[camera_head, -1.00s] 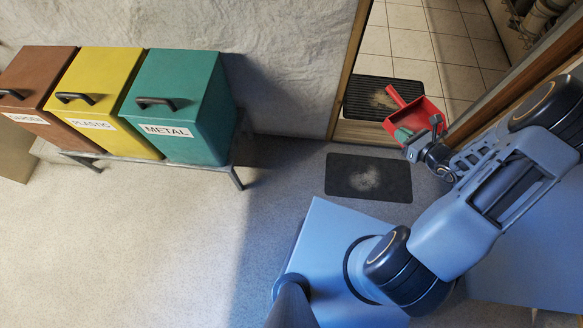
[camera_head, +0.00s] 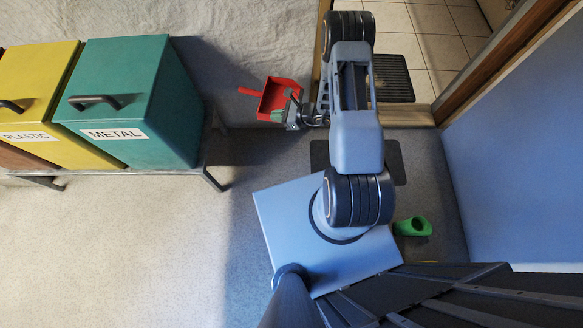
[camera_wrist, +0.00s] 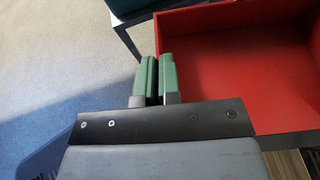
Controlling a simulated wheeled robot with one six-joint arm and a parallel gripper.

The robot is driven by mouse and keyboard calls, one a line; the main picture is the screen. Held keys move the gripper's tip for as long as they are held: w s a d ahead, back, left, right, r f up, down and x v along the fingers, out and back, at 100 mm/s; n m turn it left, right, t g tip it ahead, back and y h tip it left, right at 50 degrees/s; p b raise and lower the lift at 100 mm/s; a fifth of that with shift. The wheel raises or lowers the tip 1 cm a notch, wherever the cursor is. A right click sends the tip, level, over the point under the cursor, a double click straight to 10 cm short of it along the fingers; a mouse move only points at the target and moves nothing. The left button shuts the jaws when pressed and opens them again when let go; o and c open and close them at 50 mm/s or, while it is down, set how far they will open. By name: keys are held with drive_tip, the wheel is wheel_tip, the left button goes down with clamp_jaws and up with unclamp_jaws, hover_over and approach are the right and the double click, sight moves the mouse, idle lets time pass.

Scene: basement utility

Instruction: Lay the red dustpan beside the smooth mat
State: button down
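The red dustpan (camera_head: 268,102) is held in the air, its handle pointing left. My gripper (camera_head: 287,113) is shut on its rim. In the wrist view, the green fingertips of my gripper (camera_wrist: 157,78) are close together at the left wall of the dustpan (camera_wrist: 245,60), whose open inside fills the right. The smooth dark mat (camera_head: 395,162) lies on the grey floor, its middle hidden under my arm. The dustpan is above and left of this mat in the picture, apart from it.
A ribbed dark mat (camera_head: 393,75) lies on tiles beyond the doorway. Green (camera_head: 150,135) and yellow (camera_head: 45,100) bins stand on a low rack (camera_head: 212,181) at left. A green object (camera_head: 413,227) lies right of my base. Floor between rack and smooth mat is clear.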

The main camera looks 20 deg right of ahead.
drive_tip(key=s+a+f+n+g+b, duration=0.1)
drive_tip(key=s+a+f+b, duration=0.35)
drive_tip(key=f, duration=0.85)
drive_tip(key=s+a+f+g+y+b, duration=0.1)
drive_tip(key=s+f+b, duration=0.1)
drive_tip(key=f+b, duration=0.8)
drive_tip(key=s+a+f+n+b, duration=0.1)
drive_tip(key=s+a+f+b, duration=0.2)
drive_tip(key=f, duration=1.3)
drive_tip(key=w+d+f+b, duration=0.1)
drive_tip(key=d+f+b, duration=0.1)
drive_tip(key=d+f, duration=0.1)
drive_tip(key=w+d+f+b, duration=0.1)
drive_tip(key=d+f+b, duration=0.2)
drive_tip(key=d, duration=0.2)
drive_tip(key=w+d+f+b, duration=0.1)
drive_tip(key=d+f+b, duration=0.1)
drive_tip(key=d+f, duration=0.1)
drive_tip(key=shift+w+d+f+b, duration=0.1)
drive_tip(key=shift+w+d+b, duration=0.15)
drive_tip(key=shift+d+b, duration=0.25)
drive_tip(key=shift+d+f, duration=0.35)
drive_tip(key=shift+f, duration=0.05)
drive_tip(key=shift+w+d+f+b, duration=0.1)
drive_tip(key=shift+d+f+b, duration=0.05)
drive_tip(key=shift+f+b, duration=1.15)
drive_tip(key=shift+f, duration=0.4)
drive_tip(key=c, duration=1.3)
unclamp_jaws()
